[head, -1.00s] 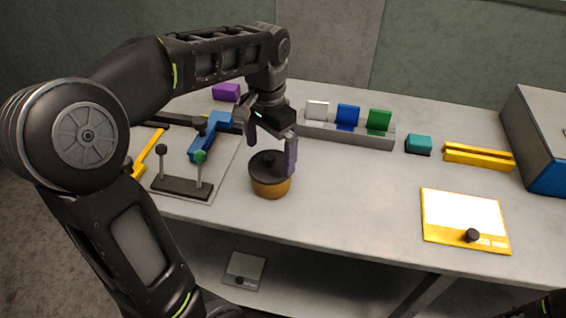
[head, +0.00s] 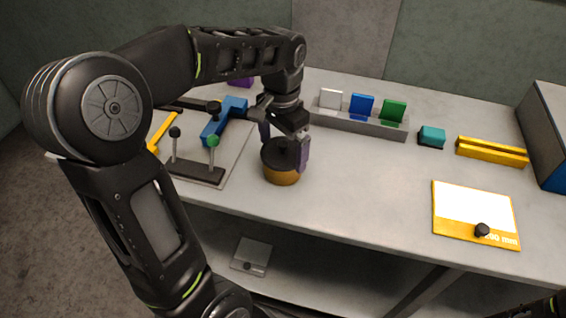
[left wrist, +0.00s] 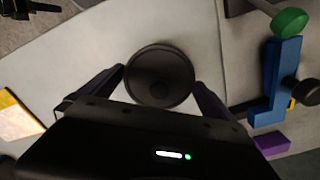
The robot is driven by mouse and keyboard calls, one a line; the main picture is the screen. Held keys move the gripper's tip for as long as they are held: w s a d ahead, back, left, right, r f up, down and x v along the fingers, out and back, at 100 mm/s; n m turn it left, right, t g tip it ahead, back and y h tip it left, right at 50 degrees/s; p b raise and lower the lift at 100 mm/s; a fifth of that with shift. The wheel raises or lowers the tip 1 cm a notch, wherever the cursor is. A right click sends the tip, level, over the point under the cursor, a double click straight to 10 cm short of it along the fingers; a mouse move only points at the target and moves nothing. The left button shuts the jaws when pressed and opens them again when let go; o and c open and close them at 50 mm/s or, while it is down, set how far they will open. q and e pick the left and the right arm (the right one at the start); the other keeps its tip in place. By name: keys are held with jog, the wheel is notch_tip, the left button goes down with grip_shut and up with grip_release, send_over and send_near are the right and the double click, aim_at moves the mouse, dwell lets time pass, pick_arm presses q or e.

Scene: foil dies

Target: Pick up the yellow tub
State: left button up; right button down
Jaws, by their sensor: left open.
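The yellow tub (head: 281,176) stands upright on the table, an orange-yellow body under a dark lid with a knob. In the left wrist view only its round dark lid (left wrist: 159,76) shows, lying between the fingertips. My left gripper (head: 284,148) is open, pointing down over the tub, with one purple-grey finger on each side of it. In the left wrist view the fingers (left wrist: 158,82) flank the lid closely; I cannot tell whether they touch it.
Left of the tub is a plate with a lever stand (head: 194,172) and a blue clamp (head: 222,122). Behind stands a grey rack (head: 362,124) with white, blue and green pieces. A teal block (head: 431,137), yellow bars (head: 491,151) and a yellow-framed panel (head: 474,213) lie right. The table between is clear.

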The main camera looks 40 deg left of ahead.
pick_arm(q)
notch_tip(320, 180, down, 4)
jog(key=shift+f, duration=0.2)
dwell(0.5)
jog(key=c, duration=1)
